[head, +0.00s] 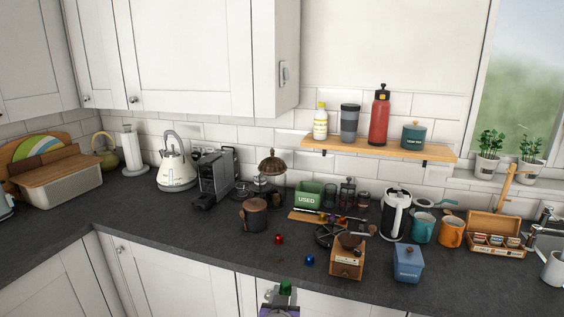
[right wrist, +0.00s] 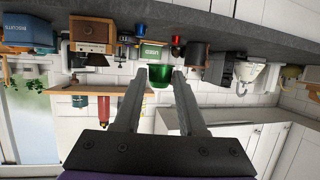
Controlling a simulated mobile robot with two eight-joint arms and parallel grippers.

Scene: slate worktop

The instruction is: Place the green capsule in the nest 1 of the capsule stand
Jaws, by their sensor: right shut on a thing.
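The green capsule (head: 286,286) is held up in front of the worktop's front edge, near the bottom of the head view. My right gripper (head: 281,306) is shut on it. In the right wrist view, which looks upside down, the green capsule (right wrist: 160,76) sits between the two fingertips (right wrist: 160,80). A dark, round, open-framed piece (head: 326,236) on the worktop looks like the capsule stand. It is behind and right of my gripper, left of the wooden grinder. Its nest numbers are too small to read. My left gripper is not in view.
A red capsule (head: 278,239) and a blue capsule (head: 309,260) lie on the worktop (head: 225,240). The wooden grinder (head: 347,259) and a blue canister (head: 408,262) stand right. A brown pot (head: 255,214) stands behind the red capsule. The front-left worktop is clear.

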